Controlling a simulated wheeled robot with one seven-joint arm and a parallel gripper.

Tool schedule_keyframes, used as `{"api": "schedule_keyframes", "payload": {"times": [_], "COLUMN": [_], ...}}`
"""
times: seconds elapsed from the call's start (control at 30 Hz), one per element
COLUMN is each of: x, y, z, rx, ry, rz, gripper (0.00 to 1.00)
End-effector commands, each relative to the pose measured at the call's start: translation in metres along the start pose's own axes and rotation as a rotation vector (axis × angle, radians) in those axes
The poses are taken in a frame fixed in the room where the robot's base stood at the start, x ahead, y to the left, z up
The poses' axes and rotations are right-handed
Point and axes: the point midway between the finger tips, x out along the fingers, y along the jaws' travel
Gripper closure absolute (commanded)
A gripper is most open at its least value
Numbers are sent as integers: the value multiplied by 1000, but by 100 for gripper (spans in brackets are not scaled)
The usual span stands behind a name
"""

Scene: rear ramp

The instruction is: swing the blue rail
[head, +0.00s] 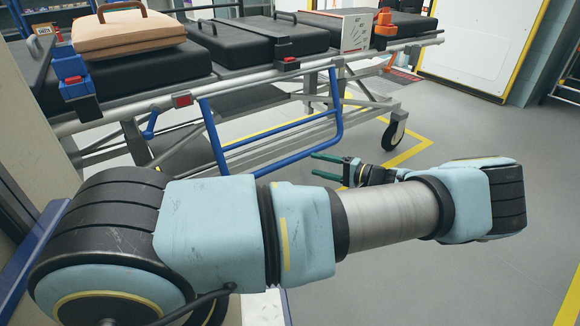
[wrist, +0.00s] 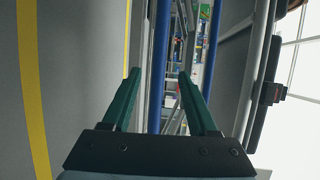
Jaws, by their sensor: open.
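The blue rail (head: 213,133) is a U-shaped tube frame hanging down from the near side of the wheeled stretcher. My gripper (head: 313,165) is open, its green fingers pointing left just below the rail's lower right corner in the head view. In the wrist view, one blue bar of the rail (wrist: 160,70) runs between the two open fingers of my gripper (wrist: 159,76) in the picture. A second blue bar stands to its right. I cannot tell whether the bar is between the fingers in depth. No contact shows.
The stretcher (head: 400,43) carries black cushions, a tan case (head: 125,32) and a box with a printed white panel (head: 356,32). A black caster wheel (head: 394,132) stands on the grey floor. The floor at right is clear, with yellow lines (head: 412,152).

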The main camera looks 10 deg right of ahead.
Motion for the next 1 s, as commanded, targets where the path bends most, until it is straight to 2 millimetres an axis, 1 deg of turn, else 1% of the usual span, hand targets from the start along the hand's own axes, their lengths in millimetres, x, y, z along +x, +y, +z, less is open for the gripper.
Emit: {"api": "schedule_keyframes", "payload": {"times": [0.3, 0.5, 0.6, 0.7, 0.97, 1.0], "x": [58, 88, 96, 100, 101, 101], "y": [1, 0, 0, 0, 0, 0], "z": [2, 2, 1, 1, 1, 1], "rx": [0, 0, 1, 1, 1, 1], "ry": [-6, -5, -4, -3, -3, -3], "rz": [2, 2, 2, 3, 4, 4], "gripper": [40, 40, 40, 40, 40, 44]}}
